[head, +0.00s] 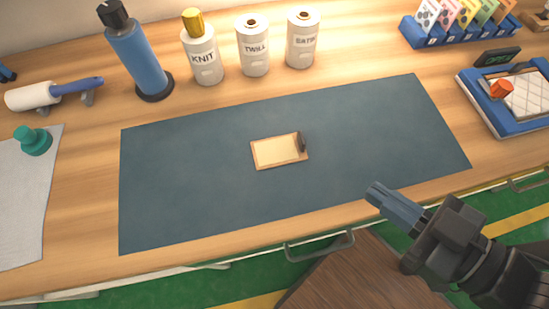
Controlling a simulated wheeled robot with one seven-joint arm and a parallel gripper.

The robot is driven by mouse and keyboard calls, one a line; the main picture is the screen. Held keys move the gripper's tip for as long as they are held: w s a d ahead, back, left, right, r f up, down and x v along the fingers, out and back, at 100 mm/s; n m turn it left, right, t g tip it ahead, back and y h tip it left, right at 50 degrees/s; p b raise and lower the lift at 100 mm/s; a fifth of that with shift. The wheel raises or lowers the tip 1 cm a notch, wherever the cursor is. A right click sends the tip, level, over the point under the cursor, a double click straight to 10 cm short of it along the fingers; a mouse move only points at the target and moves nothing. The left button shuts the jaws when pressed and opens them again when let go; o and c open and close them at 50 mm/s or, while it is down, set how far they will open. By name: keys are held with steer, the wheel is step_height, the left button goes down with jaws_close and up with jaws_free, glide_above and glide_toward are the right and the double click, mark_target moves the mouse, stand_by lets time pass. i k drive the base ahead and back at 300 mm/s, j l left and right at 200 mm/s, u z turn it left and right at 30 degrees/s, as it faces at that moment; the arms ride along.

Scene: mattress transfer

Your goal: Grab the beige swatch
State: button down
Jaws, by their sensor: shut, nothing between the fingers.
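The beige swatch (277,151) lies flat on the dark blue mat (200,190), near its middle. It has a brown border, and a small dark piece stands at its right edge. My gripper (372,190) is at the lower right of the head view, near the front edge of the table. Its blue-grey fingers are shut with nothing between them. They point up and left, to the right of the swatch and apart from it.
A blue bottle (137,55) and white containers (203,55) labelled KNIT, TWILL and a partly readable name stand behind the mat. A blue card rack (465,30) and a blue-framed tray (510,110) are at right. A lint roller (35,95) and teal knob (33,139) are at left. The mat is otherwise clear.

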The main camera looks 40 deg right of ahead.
mark_target(283, 150)
steer(key=j+z, duration=0.15)
steer(key=j, duration=0.3)
steer(key=k+j+z, duration=0.15)
steer(key=j, duration=0.3)
steer(key=k+j+z, duration=0.15)
steer(key=j, duration=0.3)
steer(key=k+j+z, duration=0.15)
steer(key=j, duration=0.3)
steer(key=k+j+z, duration=0.15)
steer(key=j, duration=0.3)
steer(key=k+j+z, duration=0.15)
steer(key=j, duration=0.25)
steer(key=k+j+z, duration=0.15)
steer(key=j, duration=0.2)
